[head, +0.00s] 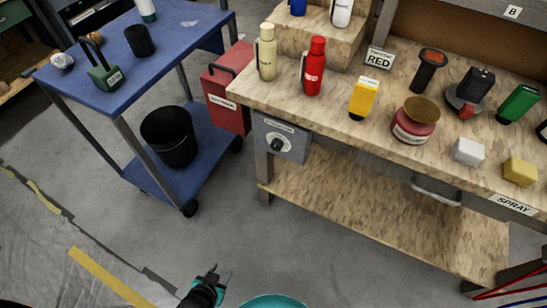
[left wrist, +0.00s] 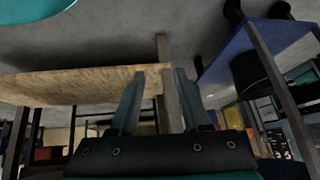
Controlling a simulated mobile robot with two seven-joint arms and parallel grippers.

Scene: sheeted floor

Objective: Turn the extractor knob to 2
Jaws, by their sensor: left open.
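The extractor knob (head: 277,145) is a small dark dial on a grey control box (head: 290,139) under the left front edge of the wooden workbench. The box carries a small label too small to read, and I cannot tell which number the knob points at. My left gripper (head: 222,274) is low in the head view, below and left of the knob and well apart from it. In the left wrist view its two fingers (left wrist: 155,75) are spread with nothing between them. The knob cannot be made out in the left wrist view. My right gripper is not in view.
The workbench (head: 330,107) holds bottles, including a red one (head: 314,66), with a lower shelf (head: 360,195) beneath. A blue cart (head: 165,30) with a black bin (head: 168,137) stands left. A red box (head: 228,88) sits between them. The floor before the knob is clear.

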